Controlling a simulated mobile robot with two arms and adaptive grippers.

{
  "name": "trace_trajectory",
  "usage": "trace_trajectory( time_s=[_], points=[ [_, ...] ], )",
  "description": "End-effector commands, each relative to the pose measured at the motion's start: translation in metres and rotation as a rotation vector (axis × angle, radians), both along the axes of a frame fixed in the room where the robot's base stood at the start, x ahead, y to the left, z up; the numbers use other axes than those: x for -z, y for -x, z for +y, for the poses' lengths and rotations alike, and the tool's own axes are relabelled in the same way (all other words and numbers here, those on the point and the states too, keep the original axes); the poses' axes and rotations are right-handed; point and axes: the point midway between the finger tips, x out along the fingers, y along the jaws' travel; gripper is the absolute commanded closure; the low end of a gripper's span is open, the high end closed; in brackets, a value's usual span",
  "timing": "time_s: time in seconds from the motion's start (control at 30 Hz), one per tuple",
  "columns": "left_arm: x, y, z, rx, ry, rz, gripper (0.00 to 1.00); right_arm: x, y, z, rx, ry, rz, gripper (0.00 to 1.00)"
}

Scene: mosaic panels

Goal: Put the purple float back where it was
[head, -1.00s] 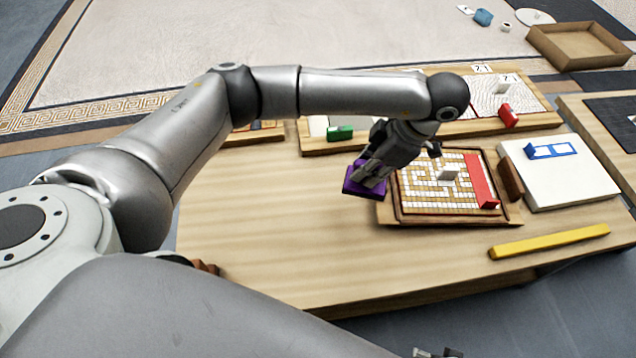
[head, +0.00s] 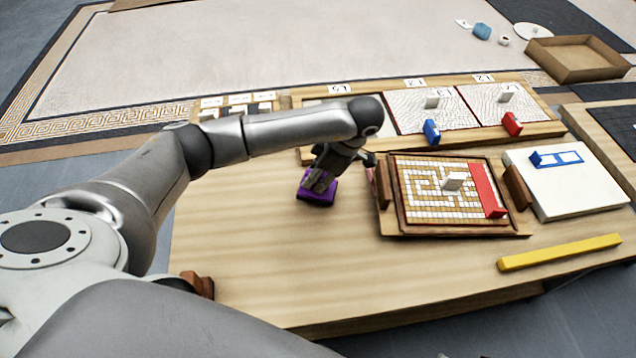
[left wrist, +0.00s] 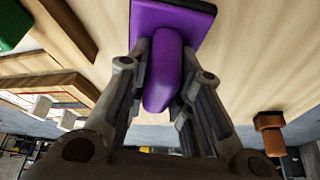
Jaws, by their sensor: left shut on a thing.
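The purple float (head: 318,194) has a flat purple plate and a rounded purple handle (left wrist: 163,75). My left gripper (head: 323,178) is shut on the handle; its fingers stand on either side of it in the left wrist view (left wrist: 165,85). The float is over the bare wooden table, left of the mosaic panel in its tray. I cannot tell whether its plate touches the table. My right gripper (head: 441,356) shows at most as a small dark piece at the bottom edge, so its jaws are not visible.
The mosaic panel's tray (head: 450,232) has brown handles and a red strip. Behind it, a wooden rack (head: 550,128) holds panels with a blue and a red float. A white board (head: 575,190) and yellow bar (head: 560,252) lie right. Front-left table is mostly clear.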

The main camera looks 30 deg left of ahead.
Motion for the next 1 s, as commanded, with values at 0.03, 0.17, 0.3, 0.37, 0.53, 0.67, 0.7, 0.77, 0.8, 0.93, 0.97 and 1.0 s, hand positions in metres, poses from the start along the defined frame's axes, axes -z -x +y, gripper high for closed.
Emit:
trace_trajectory(
  time_s=[0.03, 0.17, 0.3, 0.37, 0.53, 0.67, 0.7, 0.77, 0.8, 0.93, 0.97, 1.0],
  points=[
    [0.011, 0.001, -0.002, 0.002, 0.002, 0.005, 0.98, -0.004, 0.001, 0.000, 0.000, -0.001, -0.005, 0.14],
    [0.019, 0.001, -0.002, 0.001, 0.002, 0.001, 0.98, -0.013, 0.003, -0.001, 0.001, -0.001, -0.007, 0.14],
    [0.019, 0.000, -0.002, 0.002, 0.002, 0.000, 0.98, -0.014, 0.003, -0.001, 0.001, -0.001, -0.007, 0.14],
    [0.019, 0.000, -0.002, 0.002, 0.002, 0.000, 0.98, -0.014, 0.003, -0.001, 0.001, -0.001, -0.007, 0.14],
    [0.021, 0.000, -0.002, 0.003, 0.001, 0.001, 0.98, -0.017, 0.004, -0.001, 0.001, -0.001, -0.011, 0.14],
    [0.021, 0.001, -0.002, 0.002, 0.001, 0.002, 0.63, -0.018, 0.004, -0.001, 0.001, 0.000, -0.011, 0.14],
    [0.021, 0.001, -0.002, 0.002, 0.001, 0.002, 0.58, -0.018, 0.004, -0.001, 0.001, 0.000, -0.011, 0.14],
    [0.021, 0.001, -0.002, 0.002, 0.001, 0.002, 0.57, -0.018, 0.004, -0.001, 0.001, 0.000, -0.011, 0.14],
    [0.021, 0.001, -0.002, 0.002, 0.001, 0.002, 0.57, -0.018, 0.004, -0.001, 0.001, 0.000, -0.012, 0.14],
    [0.021, 0.001, -0.002, 0.002, 0.001, 0.002, 0.57, -0.018, 0.003, -0.001, 0.001, 0.000, -0.012, 0.14],
    [0.021, 0.001, -0.002, 0.002, 0.001, 0.002, 0.57, -0.018, 0.003, -0.001, 0.001, 0.000, -0.012, 0.14],
    [0.021, 0.001, -0.002, 0.002, 0.001, 0.002, 0.57, -0.018, 0.003, -0.001, 0.001, 0.000, -0.012, 0.14]
  ],
)
